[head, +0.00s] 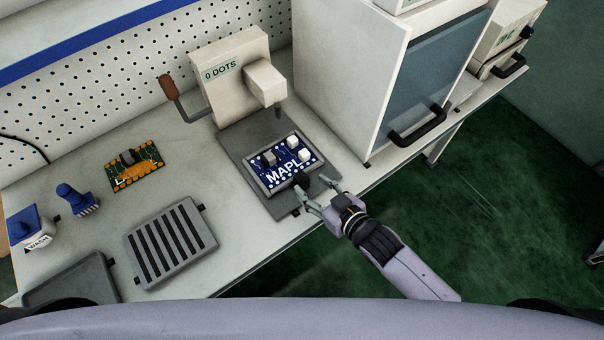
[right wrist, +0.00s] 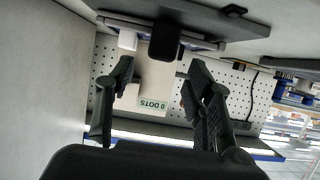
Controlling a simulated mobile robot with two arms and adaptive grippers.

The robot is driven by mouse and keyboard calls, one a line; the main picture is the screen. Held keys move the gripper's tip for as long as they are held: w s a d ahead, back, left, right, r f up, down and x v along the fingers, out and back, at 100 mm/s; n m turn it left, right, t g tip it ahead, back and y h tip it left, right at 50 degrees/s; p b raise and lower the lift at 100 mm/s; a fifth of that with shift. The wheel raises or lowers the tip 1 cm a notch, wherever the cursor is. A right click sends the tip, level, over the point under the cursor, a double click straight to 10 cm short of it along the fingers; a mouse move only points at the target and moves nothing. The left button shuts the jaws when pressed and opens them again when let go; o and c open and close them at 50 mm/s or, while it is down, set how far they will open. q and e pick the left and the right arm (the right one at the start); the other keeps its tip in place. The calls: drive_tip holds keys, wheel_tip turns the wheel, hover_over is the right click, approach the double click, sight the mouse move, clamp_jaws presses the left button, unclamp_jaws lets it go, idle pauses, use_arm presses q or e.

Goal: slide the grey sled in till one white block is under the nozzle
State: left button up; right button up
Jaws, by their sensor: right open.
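The grey sled (head: 258,178) lies on the dark base plate (head: 236,146) of the dispenser and carries a blue board (head: 281,165) lettered "MAPL". Two white blocks (head: 292,142) (head: 304,155) and a grey block (head: 268,158) stand on the board. The nozzle (head: 278,111) hangs behind the board; no white block is under it. The sled's black knob (head: 300,180) is at its front. My right gripper (head: 318,188) is open by the knob. In the right wrist view the knob (right wrist: 167,40) shows just beyond the open fingertips (right wrist: 158,72). My left gripper is not in view.
The dispenser (head: 228,88), labelled "0 DOTS", has a brown-handled lever (head: 169,88) at left. A white cabinet (head: 345,75) stands close at right. A slotted grey tray (head: 170,245), an orange board (head: 137,176) and a wash pot (head: 33,228) are at left.

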sight(303, 179)
drive_tip(key=x, duration=0.4)
drive_tip(key=shift+w+a, duration=0.2)
drive_tip(key=shift+w, duration=0.05)
drive_tip(key=shift+w+a+f, duration=0.3)
drive_tip(key=shift+w+a, duration=0.05)
drive_tip(key=shift+w, duration=0.1)
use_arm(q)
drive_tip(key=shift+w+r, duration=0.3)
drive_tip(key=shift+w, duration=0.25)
use_arm(e)
clamp_jaws()
